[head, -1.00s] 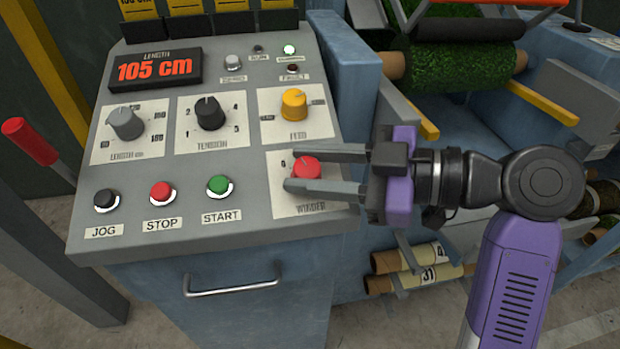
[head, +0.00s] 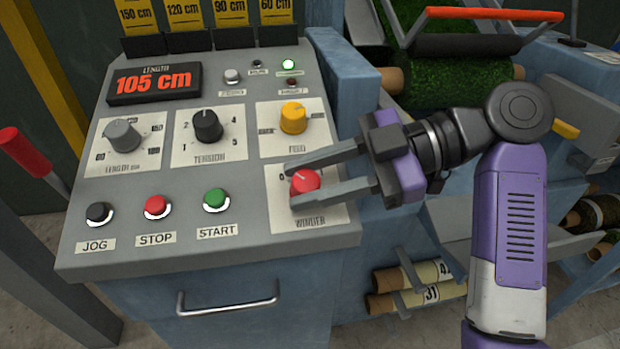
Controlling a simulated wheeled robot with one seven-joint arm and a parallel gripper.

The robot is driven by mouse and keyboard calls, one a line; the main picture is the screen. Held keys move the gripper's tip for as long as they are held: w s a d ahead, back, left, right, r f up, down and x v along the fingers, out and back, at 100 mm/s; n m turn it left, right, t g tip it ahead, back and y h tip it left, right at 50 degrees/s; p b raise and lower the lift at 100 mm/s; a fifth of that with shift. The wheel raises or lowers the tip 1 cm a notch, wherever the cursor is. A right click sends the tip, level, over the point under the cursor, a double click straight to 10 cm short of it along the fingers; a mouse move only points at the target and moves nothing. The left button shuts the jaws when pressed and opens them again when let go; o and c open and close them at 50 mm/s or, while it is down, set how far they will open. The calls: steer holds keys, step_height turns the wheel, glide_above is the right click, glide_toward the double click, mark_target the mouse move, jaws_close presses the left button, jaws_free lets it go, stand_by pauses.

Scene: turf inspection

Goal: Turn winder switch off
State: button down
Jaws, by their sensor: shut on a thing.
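The winder switch (head: 304,182) is a red round knob on a white plate at the lower right of the sloped grey control panel (head: 250,238). Its pale pointer mark shows near its upper left, toward the "0" on the plate. My gripper (head: 291,184) reaches in from the right with one finger above the knob and one below. The fingers are shut on the knob. The label under it reads "WINDER". Part of the plate to the right is hidden by the fingers.
The yellow feed knob (head: 293,118) is just above my upper finger. The black tension knob (head: 207,126), green START button (head: 215,199) and red STOP button (head: 155,206) lie to the left. A drawer handle (head: 228,300) is below the panel.

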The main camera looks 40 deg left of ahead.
steer(key=shift+s+f, duration=0.1)
steer(key=c, duration=1)
jaws_free()
steer(key=v, duration=0.8)
steer(key=shift+p, duration=0.35)
steer(key=shift+a, duration=0.15)
